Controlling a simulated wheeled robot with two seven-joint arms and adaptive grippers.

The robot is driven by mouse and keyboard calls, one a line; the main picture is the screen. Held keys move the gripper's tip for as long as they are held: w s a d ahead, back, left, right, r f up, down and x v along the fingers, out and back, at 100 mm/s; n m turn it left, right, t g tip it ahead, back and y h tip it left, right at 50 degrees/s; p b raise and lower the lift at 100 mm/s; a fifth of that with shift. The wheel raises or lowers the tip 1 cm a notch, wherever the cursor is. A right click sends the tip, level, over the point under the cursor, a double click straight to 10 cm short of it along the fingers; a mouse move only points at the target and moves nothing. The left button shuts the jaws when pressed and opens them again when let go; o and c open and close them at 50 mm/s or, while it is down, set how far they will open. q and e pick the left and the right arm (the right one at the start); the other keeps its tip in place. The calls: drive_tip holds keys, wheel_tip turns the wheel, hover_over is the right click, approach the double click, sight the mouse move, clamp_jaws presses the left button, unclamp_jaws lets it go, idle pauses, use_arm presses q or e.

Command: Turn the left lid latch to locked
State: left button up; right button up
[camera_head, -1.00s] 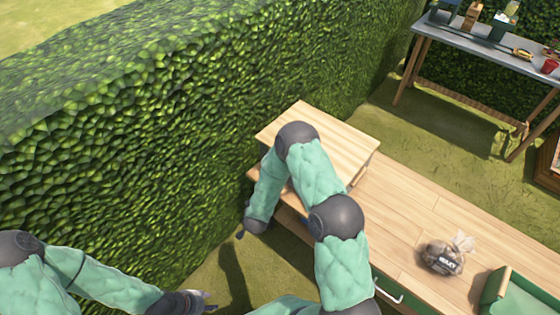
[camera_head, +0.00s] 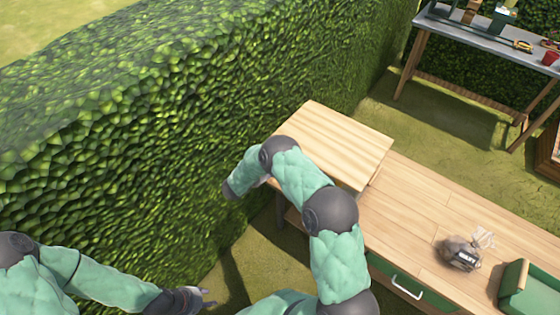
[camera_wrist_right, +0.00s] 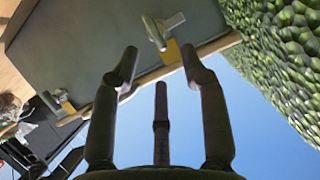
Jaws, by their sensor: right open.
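In the right wrist view, a broad grey-green panel (camera_wrist_right: 90,40) with a wooden edge carries two latches. One grey latch with a yellow plate (camera_wrist_right: 161,38) is near the hedge end; another (camera_wrist_right: 60,101) is farther left. The nearer one seems to be the left lid latch; its setting is unclear. My right gripper (camera_wrist_right: 158,53) is open and empty, its fingertips just short of this latch. In the head view, my right arm hides both latches, and its gripper is not clearly visible. My left gripper (camera_head: 206,298) is open and empty, low over the grass.
A wooden box top (camera_head: 335,140) is at the bench's far end, close to the tall hedge (camera_head: 130,130). The bench (camera_head: 420,215) holds a small bag (camera_head: 458,254) and a green container (camera_head: 530,288). A grey table (camera_head: 480,38) with tools stands at the back right.

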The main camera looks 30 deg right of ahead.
drive_tip(key=x, duration=0.6)
drive_tip(key=shift+b, duration=0.4)
drive_tip(key=c, duration=0.8)
drive_tip(key=shift+w+r, duration=0.1)
drive_tip(key=shift+r, duration=0.05)
clamp_jaws()
